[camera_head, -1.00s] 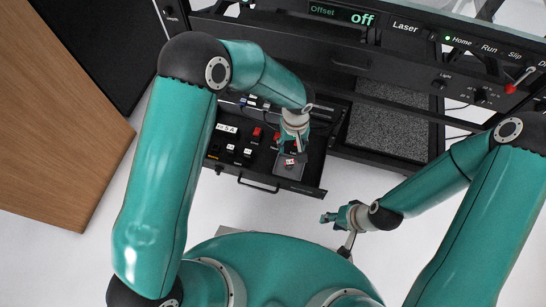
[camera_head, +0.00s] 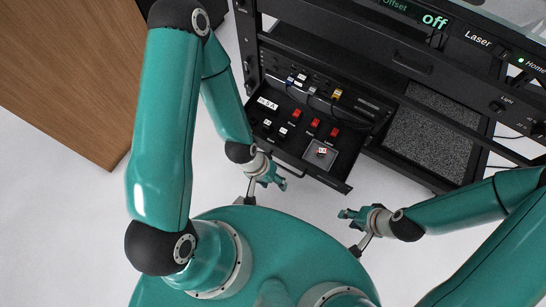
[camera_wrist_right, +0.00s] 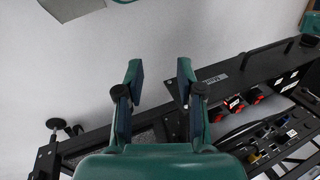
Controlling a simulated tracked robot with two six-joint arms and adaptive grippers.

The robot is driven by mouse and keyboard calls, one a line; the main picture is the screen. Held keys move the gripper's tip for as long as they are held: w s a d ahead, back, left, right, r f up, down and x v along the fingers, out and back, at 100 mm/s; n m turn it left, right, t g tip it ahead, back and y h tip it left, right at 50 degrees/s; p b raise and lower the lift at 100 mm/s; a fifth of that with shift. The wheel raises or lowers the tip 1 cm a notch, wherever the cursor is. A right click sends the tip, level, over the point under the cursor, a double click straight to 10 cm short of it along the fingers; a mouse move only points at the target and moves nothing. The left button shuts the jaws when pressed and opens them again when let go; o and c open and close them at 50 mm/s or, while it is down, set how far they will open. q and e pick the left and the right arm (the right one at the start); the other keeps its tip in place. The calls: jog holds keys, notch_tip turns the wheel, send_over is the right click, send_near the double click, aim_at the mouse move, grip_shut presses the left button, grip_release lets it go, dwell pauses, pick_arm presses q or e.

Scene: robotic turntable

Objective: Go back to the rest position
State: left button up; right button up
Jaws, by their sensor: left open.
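My left gripper (camera_head: 273,182) is in the head view, in front of the open drawer and close to my base. It is open and empty, clear of the drawer. My right gripper (camera_head: 345,218) is in the head view to the right, over the white floor. In the right wrist view its two fingers (camera_wrist_right: 158,85) stand apart with nothing between them. The open drawer (camera_head: 335,178) holds several switches, including red ones (camera_head: 315,124). A small grey box with a red and white piece (camera_head: 321,152) sits at its near right corner.
The black turntable rack (camera_head: 440,60) has a display reading "off" and a Laser label. A grey textured panel (camera_head: 432,130) lies right of the drawer. A wooden panel (camera_head: 65,75) stands at the left. White floor (camera_head: 75,215) is free between my base and the wooden panel.

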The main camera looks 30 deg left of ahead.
pick_arm(q)
notch_tip(320, 180, up, 27)
jog(key=p, duration=2.7)
jog(key=shift+r, duration=0.15)
jog(key=shift+c, duration=0.3)
jog(key=shift+c, duration=0.6)
